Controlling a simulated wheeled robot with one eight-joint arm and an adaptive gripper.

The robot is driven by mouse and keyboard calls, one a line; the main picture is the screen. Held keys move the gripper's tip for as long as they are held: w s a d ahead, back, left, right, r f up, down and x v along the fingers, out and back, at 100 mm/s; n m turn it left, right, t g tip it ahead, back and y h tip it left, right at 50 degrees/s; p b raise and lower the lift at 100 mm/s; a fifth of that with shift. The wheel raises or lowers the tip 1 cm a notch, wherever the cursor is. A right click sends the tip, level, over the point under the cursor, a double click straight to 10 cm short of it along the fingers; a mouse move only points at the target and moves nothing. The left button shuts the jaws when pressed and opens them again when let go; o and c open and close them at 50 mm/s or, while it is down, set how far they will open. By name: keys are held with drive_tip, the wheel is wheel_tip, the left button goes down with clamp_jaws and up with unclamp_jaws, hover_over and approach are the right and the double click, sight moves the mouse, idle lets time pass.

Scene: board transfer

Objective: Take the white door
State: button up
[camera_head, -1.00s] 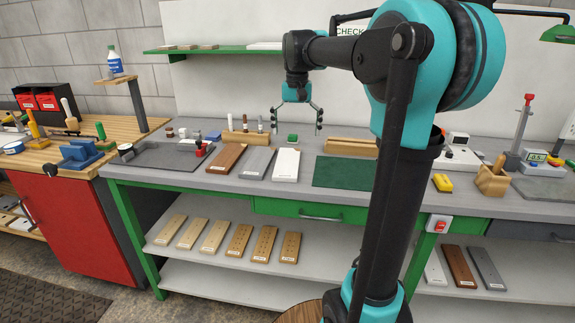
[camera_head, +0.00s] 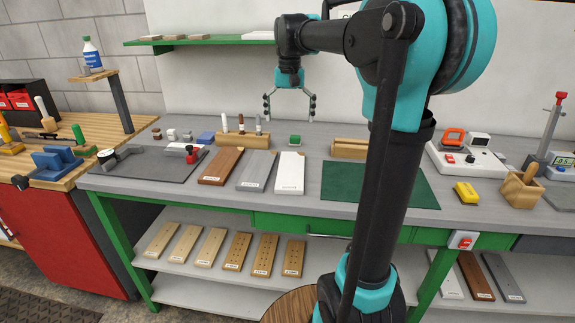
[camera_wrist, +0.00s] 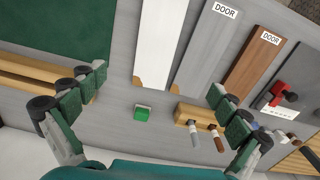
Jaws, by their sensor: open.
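The white door (camera_head: 290,172) is a flat white board lying on the grey workbench, the rightmost of three boards side by side. It also shows in the wrist view (camera_wrist: 165,42), running off the top edge, with a tan corner at its near end. My gripper (camera_head: 289,112) is open and empty, pointing down above the bench behind the far end of the white door. In the wrist view my gripper's two green-padded fingers (camera_wrist: 158,95) stand wide apart, with the door's end between and beyond them. Nothing touches the door.
A grey door (camera_head: 257,170) and a brown door (camera_head: 221,166) lie to the left. A small green block (camera_head: 295,141) and a wooden holder with upright tools (camera_head: 241,139) stand behind. A green mat (camera_head: 379,185) and wooden rail (camera_head: 349,148) lie to the right.

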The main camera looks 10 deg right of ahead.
hover_over(291, 169)
drive_tip(key=f, duration=1.1)
drive_tip(key=shift+w+a+f, duration=0.15)
drive_tip(key=shift+a+f, duration=0.15)
drive_tip(key=shift+d+f, duration=0.15)
drive_tip(key=shift+f, duration=1.3)
drive_tip(key=shift+d+f, duration=0.15)
drive_tip(key=shift+f, duration=1.3)
drive_tip(key=c, duration=1.4)
